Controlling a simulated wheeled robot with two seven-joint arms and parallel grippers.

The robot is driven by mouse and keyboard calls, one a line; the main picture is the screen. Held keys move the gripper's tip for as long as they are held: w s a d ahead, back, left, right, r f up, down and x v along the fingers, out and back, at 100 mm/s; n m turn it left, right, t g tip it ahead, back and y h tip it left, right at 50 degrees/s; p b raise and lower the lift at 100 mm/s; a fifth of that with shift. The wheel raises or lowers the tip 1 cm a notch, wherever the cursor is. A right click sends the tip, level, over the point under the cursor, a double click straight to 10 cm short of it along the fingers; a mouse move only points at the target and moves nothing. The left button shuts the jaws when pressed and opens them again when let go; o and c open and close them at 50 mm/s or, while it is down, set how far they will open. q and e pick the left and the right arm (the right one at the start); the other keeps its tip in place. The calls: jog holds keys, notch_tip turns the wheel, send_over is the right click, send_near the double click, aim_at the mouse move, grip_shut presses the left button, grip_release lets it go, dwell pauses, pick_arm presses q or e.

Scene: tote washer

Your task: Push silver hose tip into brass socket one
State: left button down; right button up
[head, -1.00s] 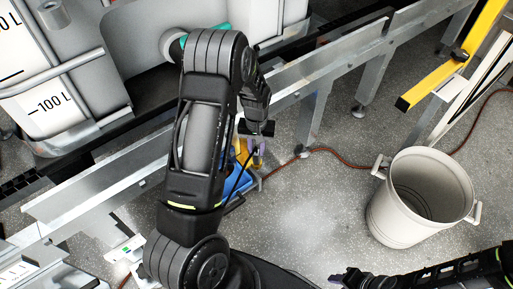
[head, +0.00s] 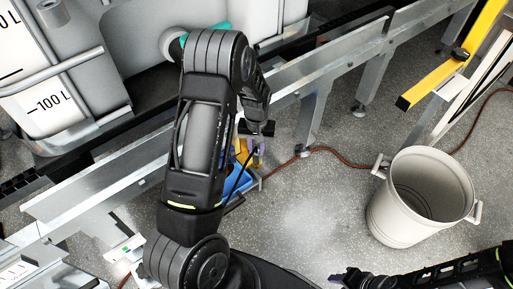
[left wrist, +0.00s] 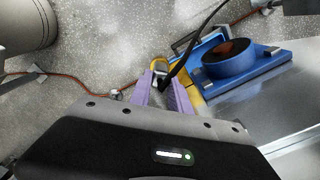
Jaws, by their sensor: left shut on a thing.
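My left gripper (head: 259,152) is mostly hidden behind its own arm in the head view. In the left wrist view its purple fingers (left wrist: 165,94) are shut on a small fitting at the end of a black hose (left wrist: 207,27). The fitting's silver tip is too small and covered to make out clearly. A blue block (left wrist: 272,74) with a dark round part (left wrist: 230,58), brownish inside, lies to the right of the fingertips. I cannot pick out brass socket one for certain. My right gripper (head: 346,279) is at the bottom edge of the head view, its jaws unclear.
A yellow piece (left wrist: 190,92) sits beside the fingers. A metal rail (head: 330,57) on legs crosses behind my left arm. A pale bin (head: 420,200) stands on the floor at right. A reddish-brown cable (head: 335,152) runs over open floor. Tanks stand at upper left.

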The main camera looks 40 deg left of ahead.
pick_arm(q)
jog(key=c, duration=1.1)
grip_release()
jog(key=shift+c, duration=0.2)
jog(key=shift+o, duration=0.4)
jog(key=o, duration=0.4)
jog(key=shift+r, duration=0.15)
jog(key=shift+r+p, duration=2.6)
jog(key=shift+r, duration=0.8)
jog(key=shift+w, duration=0.1)
